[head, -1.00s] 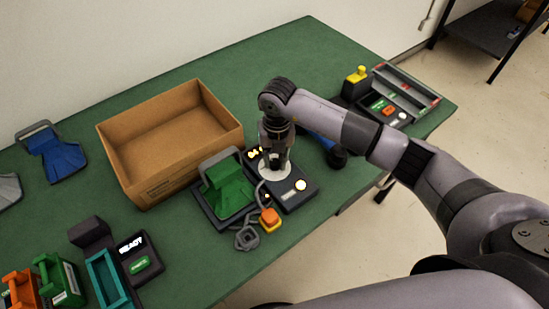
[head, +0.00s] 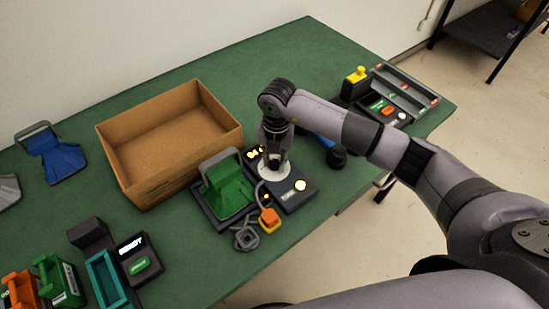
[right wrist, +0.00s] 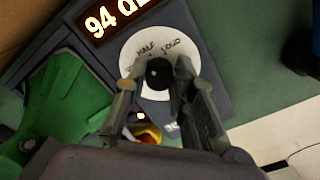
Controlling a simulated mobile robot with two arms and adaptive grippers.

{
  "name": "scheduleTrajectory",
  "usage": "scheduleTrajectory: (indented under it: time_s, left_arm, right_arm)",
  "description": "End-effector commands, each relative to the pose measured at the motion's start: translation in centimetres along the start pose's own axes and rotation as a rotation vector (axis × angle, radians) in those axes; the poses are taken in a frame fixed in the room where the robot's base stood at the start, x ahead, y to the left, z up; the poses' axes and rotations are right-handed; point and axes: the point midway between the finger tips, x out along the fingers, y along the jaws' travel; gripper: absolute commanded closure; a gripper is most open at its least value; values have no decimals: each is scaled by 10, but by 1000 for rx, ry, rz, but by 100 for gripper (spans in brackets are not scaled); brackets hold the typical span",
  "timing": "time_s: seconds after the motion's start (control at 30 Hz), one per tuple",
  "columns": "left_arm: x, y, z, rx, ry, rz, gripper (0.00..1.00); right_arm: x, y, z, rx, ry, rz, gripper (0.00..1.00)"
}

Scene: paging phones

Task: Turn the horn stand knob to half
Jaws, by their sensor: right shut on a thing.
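The horn stand (head: 297,205) is a dark box on the green table with a white dial plate (right wrist: 128,58) on top. The dark round knob (right wrist: 158,73) sits at the plate's middle. In the right wrist view the words HALF and LOUD show on the plate beyond the knob. A lit display (right wrist: 112,16) on the stand starts with 94. A green horn (head: 227,187) stands left of the dial. My right gripper (head: 273,163) points down over the dial, shut on the knob, its fingers on either side. The knob's pointer cannot be made out. My left gripper is not in view.
An open cardboard box (head: 150,187) stands left of the stand. An orange button piece (head: 268,217) and a grey cable lie at its front. A blue object (head: 325,143) is close behind my right gripper. A grey tray (head: 405,90) is at the far right.

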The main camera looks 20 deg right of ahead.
Motion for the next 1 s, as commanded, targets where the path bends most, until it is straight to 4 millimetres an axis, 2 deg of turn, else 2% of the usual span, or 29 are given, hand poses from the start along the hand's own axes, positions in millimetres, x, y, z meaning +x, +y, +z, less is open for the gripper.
scheduleTrajectory:
  time_s: [0.03,0.07,0.33,0.6,0.73,0.87,1.0]
  left_arm:
    - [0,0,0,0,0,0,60]
    - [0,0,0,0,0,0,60]
    - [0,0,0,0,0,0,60]
    - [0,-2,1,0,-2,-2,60]
    - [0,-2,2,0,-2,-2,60]
    - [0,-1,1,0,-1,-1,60]
    - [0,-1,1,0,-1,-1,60]
  right_arm:
    - [-1,0,1,0,-3,1,100]
    - [-1,0,1,0,-3,1,74]
    - [0,0,0,0,-1,1,56]
    - [0,0,0,-1,-1,0,56]
    - [-7,0,1,-1,-2,1,56]
    - [-28,0,2,-1,-4,2,56]
    - [-59,1,2,-3,-5,3,56]
